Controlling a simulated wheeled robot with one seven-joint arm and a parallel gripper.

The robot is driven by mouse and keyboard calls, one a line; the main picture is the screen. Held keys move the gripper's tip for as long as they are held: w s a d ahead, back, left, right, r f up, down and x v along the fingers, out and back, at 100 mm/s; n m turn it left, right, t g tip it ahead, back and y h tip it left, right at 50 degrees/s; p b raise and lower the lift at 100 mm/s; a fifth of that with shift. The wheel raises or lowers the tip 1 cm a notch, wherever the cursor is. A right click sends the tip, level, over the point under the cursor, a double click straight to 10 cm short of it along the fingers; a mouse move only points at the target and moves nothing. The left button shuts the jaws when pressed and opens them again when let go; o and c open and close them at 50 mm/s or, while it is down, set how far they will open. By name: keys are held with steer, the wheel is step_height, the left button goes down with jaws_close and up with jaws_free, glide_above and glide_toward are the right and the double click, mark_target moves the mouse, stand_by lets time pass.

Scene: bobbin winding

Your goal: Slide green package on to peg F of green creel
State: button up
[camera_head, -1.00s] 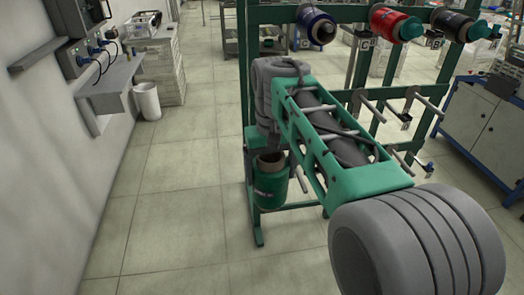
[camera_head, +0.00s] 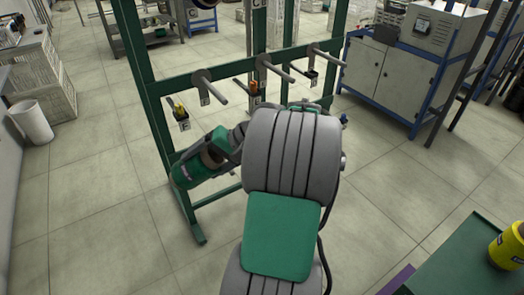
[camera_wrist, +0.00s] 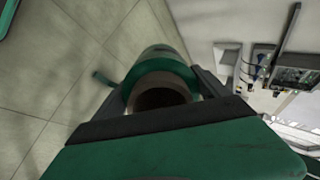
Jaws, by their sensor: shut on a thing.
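The green package (camera_head: 190,169) is held tilted in my gripper (camera_head: 215,150), low at the left of the green creel (camera_head: 150,75) in the head view. In the wrist view, the green package (camera_wrist: 158,56) lies between the fingers of my gripper (camera_wrist: 160,90), its brown hollow core facing the camera. The package is apart from these pegs. My arm hides part of the creel's lower right.
A blue-framed cabinet (camera_head: 385,85) stands right of the creel. A yellow package (camera_head: 507,246) sits on a green surface (camera_head: 455,270) at lower right.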

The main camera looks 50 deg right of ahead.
mark_target(219, 157)
steer(key=s+d+m+t+h+b, duration=0.1)
steer(key=m+t, duration=0.1)
steer(key=s+d+m+t+h, duration=0.1)
steer(key=d+t, duration=0.1)
steer(key=s+d+m+t+h+b, duration=0.1)
steer(key=d+m+t, duration=0.1)
steer(key=shift+s+d+r+m+t+b, duration=0.1)
steer(key=shift+s+r+m+t+b, duration=0.05)
steer(key=shift+s+m+t+b, duration=0.2)
steer(key=s+d+r+m+t+h+b, duration=0.2)
steer(key=s+d+r+m+t+h, duration=0.1)
steer(key=s+d+r+m+h, duration=0.35)
steer(key=shift+n+h, duration=0.7)
steer(key=shift+h, duration=0.05)
steer(key=p+x, duration=0.4)
steer(key=x, duration=0.1)
steer(key=shift+w+d, duration=0.15)
steer(key=shift+w, duration=0.2)
steer(key=shift+p+x, duration=0.65)
steer(key=shift+x, duration=2.35)
